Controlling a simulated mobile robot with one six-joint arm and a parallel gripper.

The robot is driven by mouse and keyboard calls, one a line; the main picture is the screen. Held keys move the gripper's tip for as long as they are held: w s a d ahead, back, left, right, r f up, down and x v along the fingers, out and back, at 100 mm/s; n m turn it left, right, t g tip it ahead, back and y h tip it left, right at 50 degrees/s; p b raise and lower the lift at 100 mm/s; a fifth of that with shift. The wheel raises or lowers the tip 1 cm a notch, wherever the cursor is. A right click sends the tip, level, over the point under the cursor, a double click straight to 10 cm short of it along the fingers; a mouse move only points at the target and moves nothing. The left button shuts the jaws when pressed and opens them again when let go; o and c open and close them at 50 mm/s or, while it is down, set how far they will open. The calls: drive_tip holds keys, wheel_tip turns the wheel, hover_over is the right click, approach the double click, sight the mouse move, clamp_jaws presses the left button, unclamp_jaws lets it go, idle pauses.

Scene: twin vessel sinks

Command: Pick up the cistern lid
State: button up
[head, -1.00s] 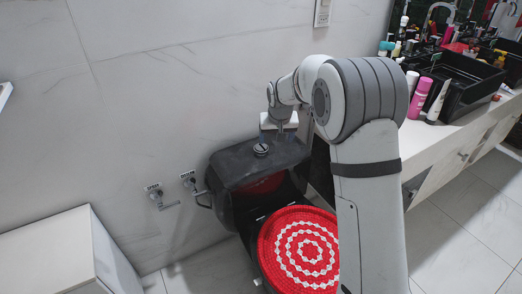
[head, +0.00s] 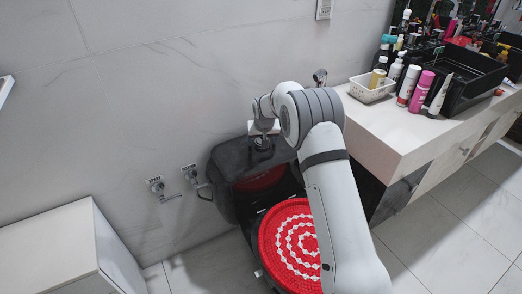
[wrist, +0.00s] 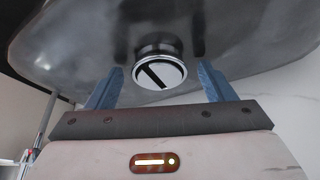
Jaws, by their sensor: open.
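The cistern lid (head: 230,160) is dark grey to black and lies on top of the dark cistern against the wall. In the wrist view the lid (wrist: 75,45) fills the top of the picture, with a round chrome flush button (wrist: 160,74) at its middle. My gripper (wrist: 160,70) is open, with its two blue fingers apart, one on each side of the button, and nothing held. In the head view my gripper (head: 262,140) is over the lid near the button. I cannot tell whether the fingertips touch the lid.
A red and white round cover (head: 275,245) lies on the toilet seat in front of the cistern. Wall taps (head: 190,172) are left of it. A white cabinet (head: 60,250) stands at the lower left. A counter (head: 385,135) with bottles, basket and black sinks is at right.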

drive_tip(key=shift+c, duration=0.4)
clamp_jaws()
idle(0.5)
